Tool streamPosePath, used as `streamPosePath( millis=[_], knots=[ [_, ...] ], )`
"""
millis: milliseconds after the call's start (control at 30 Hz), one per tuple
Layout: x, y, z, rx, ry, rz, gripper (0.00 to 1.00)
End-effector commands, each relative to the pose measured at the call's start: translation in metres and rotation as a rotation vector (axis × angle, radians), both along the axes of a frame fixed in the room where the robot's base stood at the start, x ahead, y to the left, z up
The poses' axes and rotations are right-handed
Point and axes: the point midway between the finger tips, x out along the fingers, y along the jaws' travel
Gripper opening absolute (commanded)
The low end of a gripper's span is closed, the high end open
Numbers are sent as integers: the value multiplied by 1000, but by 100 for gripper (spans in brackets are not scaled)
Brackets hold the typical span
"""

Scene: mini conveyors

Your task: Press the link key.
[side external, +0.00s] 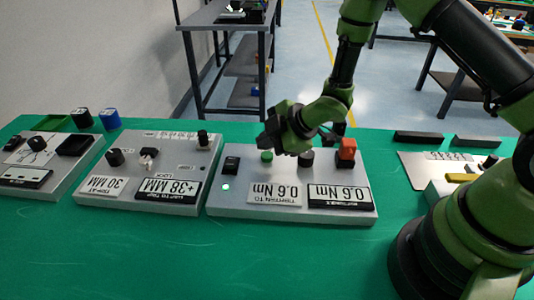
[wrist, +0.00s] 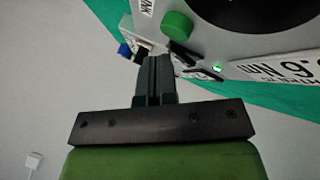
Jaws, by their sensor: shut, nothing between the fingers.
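A grey panel (side external: 240,208) carries a black rocker key (side external: 231,164), a round green button (side external: 266,156) and a lit green lamp (side external: 226,187). In the wrist view the green button (wrist: 177,26) lies beyond my fingertips. A partly cut-off label ending in "INK" (wrist: 147,7) is near it. A black key-like part (wrist: 183,53) is just right of my fingertips; I cannot tell which control the label names. My gripper (side external: 266,139) is shut and empty, above the back left of the panel. It also shows in the wrist view (wrist: 154,60). I cannot tell whether it touches anything.
The same panel has a black knob (side external: 305,158), an orange block (side external: 347,149) and two "0.6 Nm" plates. A panel (side external: 150,195) with knobs stands to its left, and another (side external: 428,172) to its right. Green tabletop in front is clear.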

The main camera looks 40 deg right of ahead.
Motion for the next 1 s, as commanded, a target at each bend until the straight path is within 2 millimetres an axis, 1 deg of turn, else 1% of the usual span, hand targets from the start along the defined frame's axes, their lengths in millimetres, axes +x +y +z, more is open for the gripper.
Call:
streamPosePath(
  millis=[167, 433, 1000],
  knots=[
    [0, 0, 0, 0, 0, 0, 0],
    [0, 0, -8, -1, 1, 1, 0],
    [0, 0, -11, 0, 0, 0, 0]
  ],
)
